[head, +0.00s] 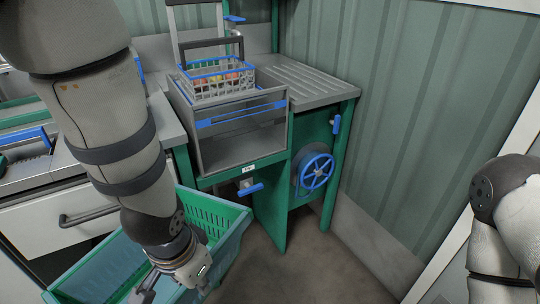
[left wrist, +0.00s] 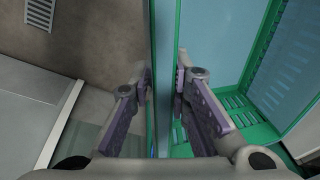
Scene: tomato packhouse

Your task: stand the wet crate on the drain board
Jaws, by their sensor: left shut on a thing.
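The green crate (head: 226,240) is at the lower left in the head view, below the counter front. It has slotted walls and a pale blue-green inside. My left gripper (head: 150,284) is shut on one side wall of the crate; in the left wrist view the fingers (left wrist: 163,88) sit on either side of the wall (left wrist: 162,30). I cannot tell whether the crate hangs clear or touches the floor. The grooved drain board (head: 312,84) is right of the sink and looks empty. My right arm shows at the right edge, but its gripper is out of view.
A grey sink (head: 240,145) holds a wire basket (head: 215,83) with red and yellow produce. A drawer cabinet (head: 60,225) stands left. Floor (head: 310,265) in front right is clear.

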